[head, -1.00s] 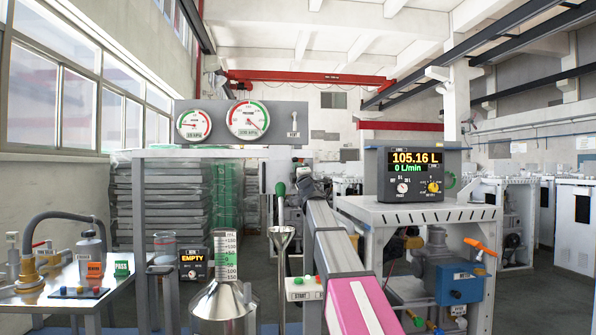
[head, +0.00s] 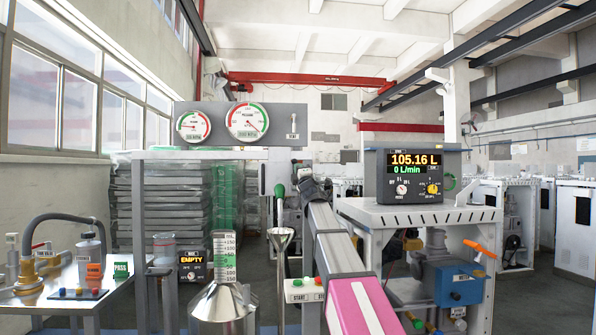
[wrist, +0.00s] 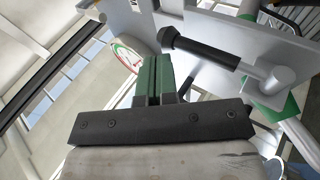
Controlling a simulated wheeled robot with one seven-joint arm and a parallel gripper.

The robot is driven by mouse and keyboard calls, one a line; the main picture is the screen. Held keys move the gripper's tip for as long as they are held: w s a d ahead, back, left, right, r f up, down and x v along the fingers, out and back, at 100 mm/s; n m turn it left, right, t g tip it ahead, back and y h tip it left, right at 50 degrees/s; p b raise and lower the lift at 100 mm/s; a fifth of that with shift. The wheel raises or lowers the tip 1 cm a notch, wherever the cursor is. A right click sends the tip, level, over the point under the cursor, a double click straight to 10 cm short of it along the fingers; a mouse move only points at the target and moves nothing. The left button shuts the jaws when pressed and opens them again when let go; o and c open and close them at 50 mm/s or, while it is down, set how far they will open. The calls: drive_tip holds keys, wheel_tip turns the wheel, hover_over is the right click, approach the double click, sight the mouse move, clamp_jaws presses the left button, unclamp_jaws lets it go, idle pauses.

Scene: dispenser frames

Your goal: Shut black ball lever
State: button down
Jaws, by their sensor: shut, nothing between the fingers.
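The black ball lever (wrist: 205,50) shows in the wrist view, with a black knob at its left end, a dark grip and a silver stem running to a metal hub (wrist: 272,82) at the right. My gripper (wrist: 160,65) has green fingers that are shut together and empty. In the picture the fingertips lie just left of and below the lever's knob. I cannot tell whether they touch it.
A grey panel (head: 273,117) with two round gauges stands behind. A display box (head: 411,193) sits on a white frame (head: 365,212) at the right.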

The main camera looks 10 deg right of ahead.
drive_tip(key=s+d, duration=0.2)
drive_tip(key=s, duration=0.9)
drive_tip(key=shift+s+d, duration=0.1)
drive_tip(key=shift+s, duration=0.05)
